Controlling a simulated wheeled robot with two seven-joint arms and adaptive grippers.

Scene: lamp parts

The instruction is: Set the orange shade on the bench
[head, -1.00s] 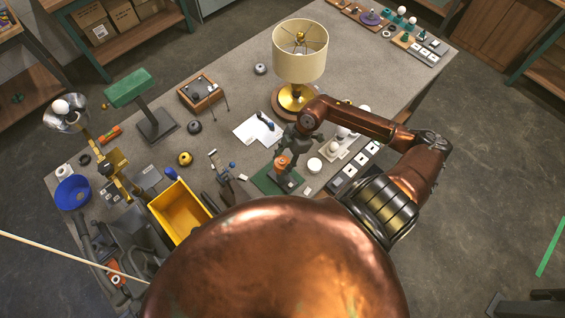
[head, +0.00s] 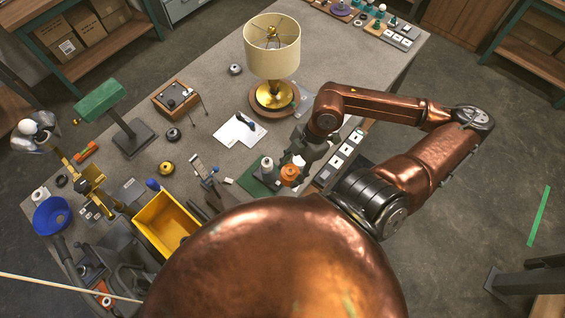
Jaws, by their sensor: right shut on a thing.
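The orange shade (head: 290,173) is small and shows just below the fingers of my right gripper (head: 298,158), over the right side of a green mat (head: 254,184) on the grey bench (head: 330,45). The right gripper is shut on the orange shade; its fingers are small and partly hidden by the wrist. I cannot tell whether the shade touches the mat. A white bottle-like piece (head: 266,164) stands on the mat to the left of the shade. My left gripper is not in view.
A large lamp with a cream shade (head: 272,50) stands behind my right gripper. A yellow bin (head: 165,222) is at the front left. White switch tiles (head: 337,160) lie to the right of the gripper.

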